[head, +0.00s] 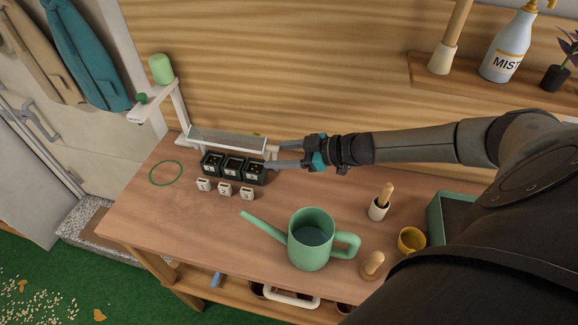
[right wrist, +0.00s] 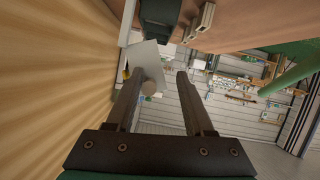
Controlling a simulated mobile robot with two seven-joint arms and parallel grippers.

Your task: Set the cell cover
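A clear panel in a pale frame (head: 228,140), which looks like the cell cover, stands tilted up behind the dark cells. A row of 3 black cells (head: 233,167) sits on the wooden bench below it. My right gripper (head: 272,155) reaches in from the right at the panel's right end. Its two fingers are apart. A pale sheet (right wrist: 147,62) shows beyond. My left gripper is not in view.
Small white marked blocks (head: 225,189) stand in front of the cells. A green watering can (head: 312,240) is at the front, its spout toward them. A green ring (head: 166,173) lies left. A white stand (head: 178,105) holds a green cylinder (head: 160,69). The bench's left front is clear.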

